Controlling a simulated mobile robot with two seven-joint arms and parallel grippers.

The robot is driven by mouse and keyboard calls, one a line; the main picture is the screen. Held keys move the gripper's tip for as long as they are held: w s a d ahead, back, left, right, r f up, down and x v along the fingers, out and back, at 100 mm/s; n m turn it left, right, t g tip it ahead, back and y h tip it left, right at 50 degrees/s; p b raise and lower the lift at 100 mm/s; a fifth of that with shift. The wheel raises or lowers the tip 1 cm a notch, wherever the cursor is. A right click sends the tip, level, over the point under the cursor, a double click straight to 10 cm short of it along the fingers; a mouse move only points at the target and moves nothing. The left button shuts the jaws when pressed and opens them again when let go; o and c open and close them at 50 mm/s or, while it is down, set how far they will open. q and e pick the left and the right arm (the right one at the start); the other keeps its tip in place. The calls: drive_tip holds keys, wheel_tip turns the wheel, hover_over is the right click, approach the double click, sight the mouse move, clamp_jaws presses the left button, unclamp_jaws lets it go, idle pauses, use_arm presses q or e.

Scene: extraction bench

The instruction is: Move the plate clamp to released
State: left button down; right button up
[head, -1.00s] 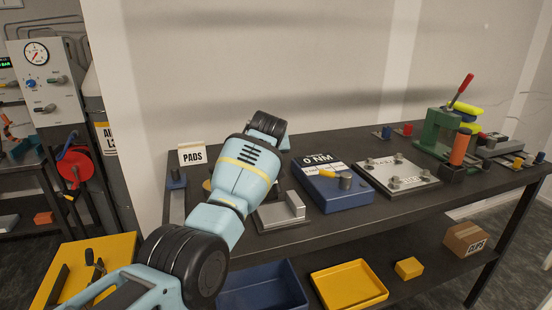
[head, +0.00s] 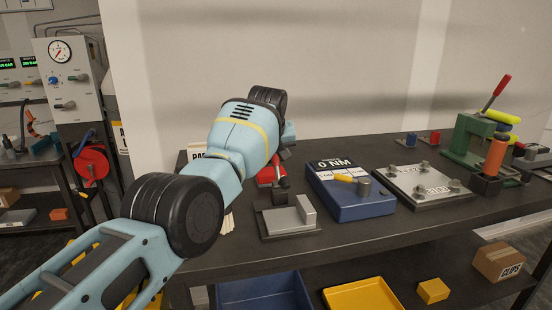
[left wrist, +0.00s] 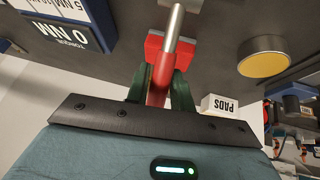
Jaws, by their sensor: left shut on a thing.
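The plate clamp (head: 266,174) shows as a red part at the back of the bench, beside a grey plate with an upright block (head: 289,219). My left arm hides much of it. In the left wrist view its red handle and bright metal rod (left wrist: 172,38) run up the middle, with a red block behind. My left gripper (left wrist: 158,92) has its two dark green fingers on either side of the red handle and is shut on it. In the head view the gripper (head: 286,140) is mostly hidden behind my wrist. My right gripper is in neither view.
A blue torque box (head: 350,195) marked 0 NM stands right of the clamp. A bolted plate (head: 423,181) and a green press (head: 475,140) stand farther right. A PADS block (left wrist: 220,105) and a yellow-topped disc (left wrist: 263,65) are close to the gripper.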

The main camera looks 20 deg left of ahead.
sight(273, 155)
use_arm(q)
drive_tip(key=shift+a, duration=0.1)
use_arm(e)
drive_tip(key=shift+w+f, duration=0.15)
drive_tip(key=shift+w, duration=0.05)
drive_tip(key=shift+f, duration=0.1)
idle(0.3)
use_arm(q)
drive_tip(key=c, duration=1.2)
unclamp_jaws()
drive_tip(key=shift+w+f, duration=0.1)
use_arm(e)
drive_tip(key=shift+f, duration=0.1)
use_arm(q)
drive_tip(key=shift+r, duration=0.2)
drive_tip(key=p+v, duration=0.3)
drive_tip(key=shift+r, duration=0.35)
drive_tip(key=shift+s+p+v, duration=0.2)
drive_tip(key=shift+p+v, duration=0.4)
drive_tip(key=shift+v, duration=1.4)
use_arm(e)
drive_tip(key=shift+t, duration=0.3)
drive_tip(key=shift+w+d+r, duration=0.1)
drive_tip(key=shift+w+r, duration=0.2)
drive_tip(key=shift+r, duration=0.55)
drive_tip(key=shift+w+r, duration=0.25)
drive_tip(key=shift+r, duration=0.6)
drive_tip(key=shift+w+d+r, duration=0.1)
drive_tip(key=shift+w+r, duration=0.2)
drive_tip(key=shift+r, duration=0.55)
